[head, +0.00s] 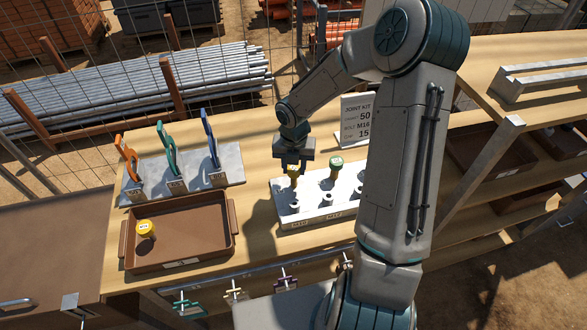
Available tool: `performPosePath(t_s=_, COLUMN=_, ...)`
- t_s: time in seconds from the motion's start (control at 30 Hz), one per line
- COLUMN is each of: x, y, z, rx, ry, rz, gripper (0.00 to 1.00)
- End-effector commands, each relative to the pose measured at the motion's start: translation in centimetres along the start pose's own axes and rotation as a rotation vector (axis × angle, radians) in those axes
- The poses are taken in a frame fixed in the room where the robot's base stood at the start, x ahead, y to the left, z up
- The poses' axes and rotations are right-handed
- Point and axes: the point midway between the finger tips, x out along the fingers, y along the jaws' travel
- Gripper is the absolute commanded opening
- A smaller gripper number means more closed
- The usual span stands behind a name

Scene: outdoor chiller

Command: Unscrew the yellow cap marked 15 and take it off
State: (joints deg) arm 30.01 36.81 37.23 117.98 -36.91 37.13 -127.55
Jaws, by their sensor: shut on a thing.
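My gripper (293,163) points down over the left end of the pale block and is shut on a yellow cap (293,172). The cap is at the block's back row; its number is hidden from me, and I cannot tell whether it still sits on its post. A second yellow cap (145,228) lies in the brown tray at the left, with a dark mark on its top too small to read. The pale block (318,215) has several white posts along its front and labels on its front face.
A green cap (336,163) stands on the block right of my gripper. A sign (357,121) reads joint kit, with 50 and 15. The brown tray (180,262) has free room. A rack (232,165) holds orange, teal and blue tools upright behind it.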

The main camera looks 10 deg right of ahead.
Motion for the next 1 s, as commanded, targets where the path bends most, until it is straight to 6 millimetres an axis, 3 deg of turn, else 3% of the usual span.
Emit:
performPosePath(t_s=0.3, x=0.04, y=0.00, z=0.01, rx=-0.699, ry=-0.001, rz=0.003, gripper=0.00)
performPosePath(t_s=0.47, x=0.04, y=0.00, z=0.00, rx=-0.742, ry=0.000, rz=0.001, gripper=0.00)
performPosePath(t_s=0.5, x=0.04, y=0.00, z=0.00, rx=-0.741, ry=0.000, rz=0.001, gripper=0.46)
performPosePath(t_s=0.57, x=0.04, y=0.00, z=0.00, rx=-0.740, ry=0.000, rz=0.001, gripper=0.61)
performPosePath(t_s=1.0, x=-0.01, y=-0.01, z=0.00, rx=-0.736, ry=0.001, rz=0.000, gripper=0.64)
